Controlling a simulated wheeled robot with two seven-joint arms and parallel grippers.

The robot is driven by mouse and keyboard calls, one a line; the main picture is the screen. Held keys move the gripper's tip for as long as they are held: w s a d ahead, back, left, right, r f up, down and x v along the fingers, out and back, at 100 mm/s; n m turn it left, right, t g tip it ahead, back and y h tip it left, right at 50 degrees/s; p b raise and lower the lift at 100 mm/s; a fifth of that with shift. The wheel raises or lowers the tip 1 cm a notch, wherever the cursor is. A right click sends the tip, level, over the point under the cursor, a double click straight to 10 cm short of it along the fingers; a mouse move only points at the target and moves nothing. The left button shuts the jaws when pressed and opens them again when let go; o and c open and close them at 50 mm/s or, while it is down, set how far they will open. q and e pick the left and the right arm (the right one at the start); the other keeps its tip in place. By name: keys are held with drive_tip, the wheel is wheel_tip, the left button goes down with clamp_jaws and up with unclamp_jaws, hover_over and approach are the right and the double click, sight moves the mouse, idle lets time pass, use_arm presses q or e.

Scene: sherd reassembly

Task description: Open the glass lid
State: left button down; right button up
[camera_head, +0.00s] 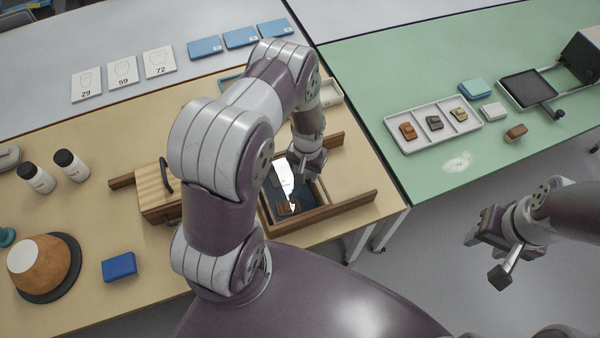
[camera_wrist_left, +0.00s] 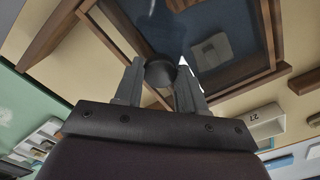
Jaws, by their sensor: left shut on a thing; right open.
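The glass lid (camera_head: 265,202) is a dark pane over a wooden-framed case, partly hidden by my left arm. The pane also shows in the left wrist view (camera_wrist_left: 235,25). My left gripper (camera_head: 296,178) is over the case. In the left wrist view, its fingers (camera_wrist_left: 160,88) are shut on a round black knob (camera_wrist_left: 160,72) beside the pane. I cannot tell whether the lid is raised. My right gripper (camera_head: 486,258) is open and empty above the floor, off the table.
Wooden rails (camera_head: 352,206) extend right from the case. A striped wooden block (camera_head: 155,190) with a black handle stands left of it. Bottles (camera_head: 36,178), a brown pot (camera_head: 45,265) and a blue block (camera_head: 119,267) lie further left. A sherd tray (camera_head: 405,147) is on the green table.

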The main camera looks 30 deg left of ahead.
use_arm(q)
drive_tip(key=w+d+b, duration=0.3)
drive_tip(key=w+d, duration=0.3)
drive_tip(key=w, duration=0.2)
drive_tip(key=shift+d+b, duration=0.35)
drive_tip(key=c, duration=0.7)
unclamp_jaws()
drive_tip(key=shift+o, duration=0.2)
wheel_tip(320, 180, up, 13)
drive_tip(key=b, duration=0.1)
drive_tip(key=shift+f+b, duration=0.15)
drive_tip(key=shift+b, duration=0.15)
